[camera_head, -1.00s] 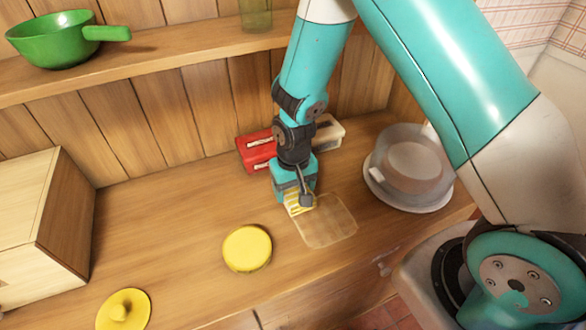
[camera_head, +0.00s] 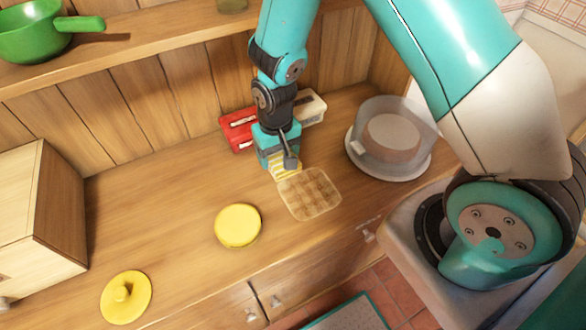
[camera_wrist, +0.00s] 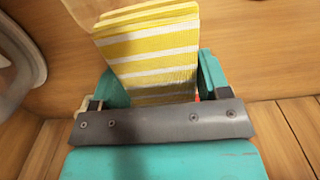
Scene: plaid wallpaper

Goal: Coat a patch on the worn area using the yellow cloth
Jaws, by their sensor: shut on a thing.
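The yellow cloth (camera_head: 284,168), striped yellow and white, is held in my gripper (camera_head: 277,158) and reaches down to the counter by the worn area's upper left edge. In the wrist view the cloth (camera_wrist: 150,50) sticks out between the two teal fingers of my gripper (camera_wrist: 157,85), which are shut on it. The worn area (camera_head: 309,194) is a pale rounded square on the wooden counter, with a faint brown grid pattern. Its far left corner is partly hidden by the cloth. I cannot tell whether the cloth presses on the wood.
A red box (camera_head: 237,130) stands behind my gripper. A clear-domed dish (camera_head: 385,170) is to the right. A yellow round tin (camera_head: 238,226) and a yellow lid (camera_head: 125,297) lie left and front. A wooden box (camera_head: 35,215) stands far left. A green pan (camera_head: 30,32) is on the shelf.

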